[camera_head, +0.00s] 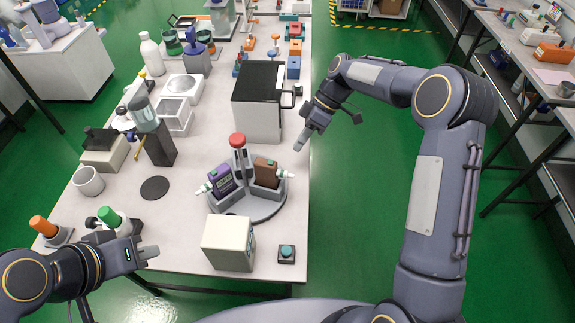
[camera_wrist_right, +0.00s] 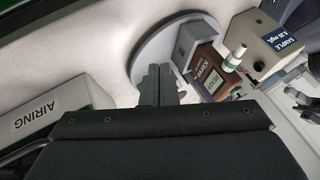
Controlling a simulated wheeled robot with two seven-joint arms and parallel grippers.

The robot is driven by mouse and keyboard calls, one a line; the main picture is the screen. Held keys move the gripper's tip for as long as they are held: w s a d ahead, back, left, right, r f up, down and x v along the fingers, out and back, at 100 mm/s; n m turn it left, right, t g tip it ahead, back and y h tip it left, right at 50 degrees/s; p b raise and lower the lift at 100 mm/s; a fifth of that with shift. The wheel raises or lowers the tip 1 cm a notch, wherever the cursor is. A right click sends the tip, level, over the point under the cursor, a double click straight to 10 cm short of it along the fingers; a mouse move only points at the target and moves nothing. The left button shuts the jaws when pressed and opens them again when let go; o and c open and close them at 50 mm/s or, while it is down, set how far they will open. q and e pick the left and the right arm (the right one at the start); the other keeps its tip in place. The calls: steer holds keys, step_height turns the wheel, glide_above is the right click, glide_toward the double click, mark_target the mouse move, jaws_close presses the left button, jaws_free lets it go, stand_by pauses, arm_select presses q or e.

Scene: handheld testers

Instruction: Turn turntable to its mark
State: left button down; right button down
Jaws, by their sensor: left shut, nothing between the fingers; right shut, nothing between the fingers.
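The turntable (camera_head: 268,216) is a grey disc with a red-topped centre post (camera_head: 238,141) near the table's front right edge. A purple tester (camera_head: 220,181) and a brown tester (camera_head: 266,171) stand in grey holders on it. The brown tester also shows in the right wrist view (camera_wrist_right: 206,70), beside the pale disc (camera_wrist_right: 157,40). I cannot make out a mark. My right gripper (camera_head: 299,147) is shut and empty, above and behind the turntable's right side; its fingers (camera_wrist_right: 157,84) show in the wrist view. My left gripper (camera_head: 151,252) is shut and empty at the front left, away from the turntable.
A cream box (camera_head: 228,244) stands just in front of the turntable, with a teal button (camera_head: 286,252) to its right. A black-topped white box (camera_head: 259,100) is behind; a box labelled AIRING (camera_wrist_right: 48,118) shows in the wrist view. A dark round pad (camera_head: 155,188) lies left.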

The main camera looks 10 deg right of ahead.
steer(key=x, duration=0.5)
steer(key=shift+s+a+r, duration=0.1)
steer(key=shift+s+a, duration=0.05)
steer(key=shift+s, duration=0.05)
steer(key=shift+s+a+p, duration=0.2)
steer(key=shift+s+p, duration=0.05)
steer(key=shift+s, duration=0.3)
steer(key=shift+s+a+p, duration=0.2)
steer(key=shift+s, duration=0.3)
steer(key=shift+s+a, duration=0.25)
steer(key=shift+s, duration=0.3)
